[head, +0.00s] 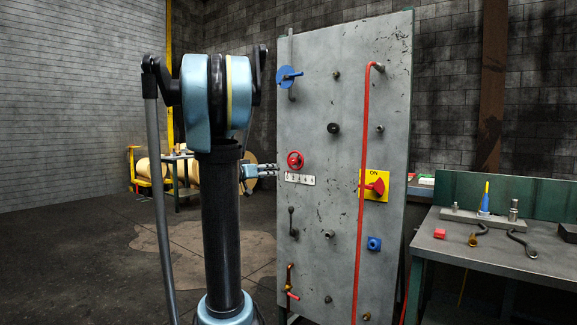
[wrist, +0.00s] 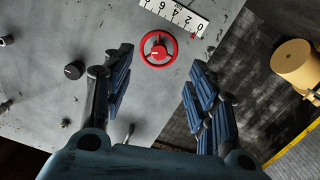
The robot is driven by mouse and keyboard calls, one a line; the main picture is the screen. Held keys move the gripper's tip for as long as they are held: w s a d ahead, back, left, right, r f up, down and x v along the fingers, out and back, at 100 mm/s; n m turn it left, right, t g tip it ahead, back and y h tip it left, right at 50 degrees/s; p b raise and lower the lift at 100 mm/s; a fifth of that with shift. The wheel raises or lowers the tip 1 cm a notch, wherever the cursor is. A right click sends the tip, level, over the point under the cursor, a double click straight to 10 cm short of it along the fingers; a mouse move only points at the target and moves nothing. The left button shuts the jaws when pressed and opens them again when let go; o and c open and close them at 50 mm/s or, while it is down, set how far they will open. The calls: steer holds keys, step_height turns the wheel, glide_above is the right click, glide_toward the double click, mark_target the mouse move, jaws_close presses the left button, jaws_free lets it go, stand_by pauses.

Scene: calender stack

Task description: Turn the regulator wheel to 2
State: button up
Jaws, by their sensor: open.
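The red regulator wheel (head: 295,160) is mounted on the grey upright panel, just above a white number plate (head: 300,179). In the wrist view the wheel (wrist: 158,36) appears ahead, framed between the fingers. There the number plate (wrist: 176,13) appears upside down, with 0, 2, 4 and 6 readable and its far end cut off. My gripper (head: 274,170) is left of the wheel and slightly lower in the head view. Its blue fingers (wrist: 161,62) are spread wide and empty, apart from the wheel.
The panel also carries a blue handle (head: 288,76), a black knob (head: 334,128), a red vertical pipe (head: 364,220) and a red switch on a yellow plate (head: 374,199). A workbench (head: 490,250) with tools stands right. Floor (head: 70,260) at left is open.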

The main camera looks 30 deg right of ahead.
mark_target(292, 161)
steer(key=shift+h, duration=0.4)
steer(key=x, duration=0.6)
steer(key=w+r+x, duration=0.1)
steer(key=x, duration=0.6)
steer(key=w+r+x, duration=0.1)
steer(key=x, duration=0.6)
steer(key=shift+a+r, duration=0.15)
steer(key=shift+a, duration=0.25)
steer(key=shift+t, duration=0.3)
steer(key=c, duration=1.1)
